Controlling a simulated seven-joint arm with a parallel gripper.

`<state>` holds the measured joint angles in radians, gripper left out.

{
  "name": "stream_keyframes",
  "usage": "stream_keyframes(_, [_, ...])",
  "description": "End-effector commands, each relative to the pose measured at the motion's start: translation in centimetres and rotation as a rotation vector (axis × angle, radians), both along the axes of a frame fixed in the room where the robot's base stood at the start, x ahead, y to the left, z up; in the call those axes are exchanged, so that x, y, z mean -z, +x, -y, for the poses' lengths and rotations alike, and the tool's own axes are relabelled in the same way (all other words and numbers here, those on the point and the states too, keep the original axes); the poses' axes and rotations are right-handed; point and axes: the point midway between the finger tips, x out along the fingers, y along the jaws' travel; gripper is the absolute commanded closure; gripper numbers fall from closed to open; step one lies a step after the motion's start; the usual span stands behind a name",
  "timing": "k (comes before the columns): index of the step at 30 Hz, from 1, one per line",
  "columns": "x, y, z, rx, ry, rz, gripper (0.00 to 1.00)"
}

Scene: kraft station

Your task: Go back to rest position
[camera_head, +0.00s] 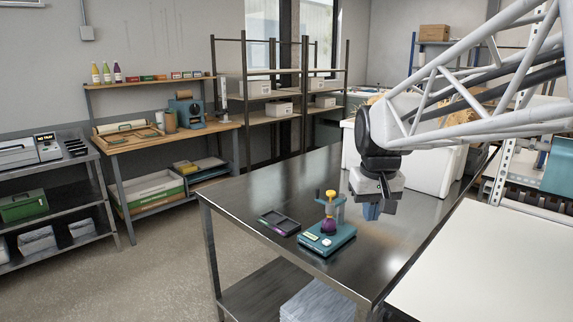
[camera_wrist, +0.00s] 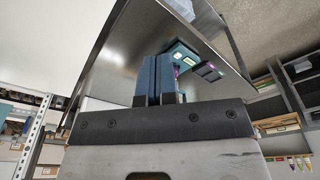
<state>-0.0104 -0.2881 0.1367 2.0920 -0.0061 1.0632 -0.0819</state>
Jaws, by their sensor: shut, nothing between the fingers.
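My gripper (camera_head: 372,211) hangs at the end of my arm above the steel table (camera_head: 270,205), to the right of a small teal device (camera_head: 327,241). Its blue fingers (camera_wrist: 156,78) are together in the wrist view, with nothing between them. The teal device has a yellow knob on top and a purple part in its middle; it also shows in the wrist view (camera_wrist: 182,52), beyond the fingers. My gripper is apart from it.
A dark tray (camera_head: 279,222) lies left of the teal device. A white box (camera_head: 425,170) stands behind my gripper. A white surface (camera_head: 480,262) adjoins the table at right. A wooden bench (camera_head: 160,139) and shelves (camera_head: 275,95) stand behind.

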Motion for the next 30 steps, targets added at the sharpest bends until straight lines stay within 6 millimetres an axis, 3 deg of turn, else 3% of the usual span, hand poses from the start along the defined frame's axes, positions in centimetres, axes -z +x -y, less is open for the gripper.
stream_keyframes(6, [1.5, -6.1, 0.3, 0.028, 0.003, 0.023, 1.00])
stream_keyframes(21, [6.8, -18.7, 0.8, 0.090, 0.011, 0.077, 1.00])
stream_keyframes(30, [9.2, -22.6, 0.8, 0.112, 0.014, 0.094, 1.00])
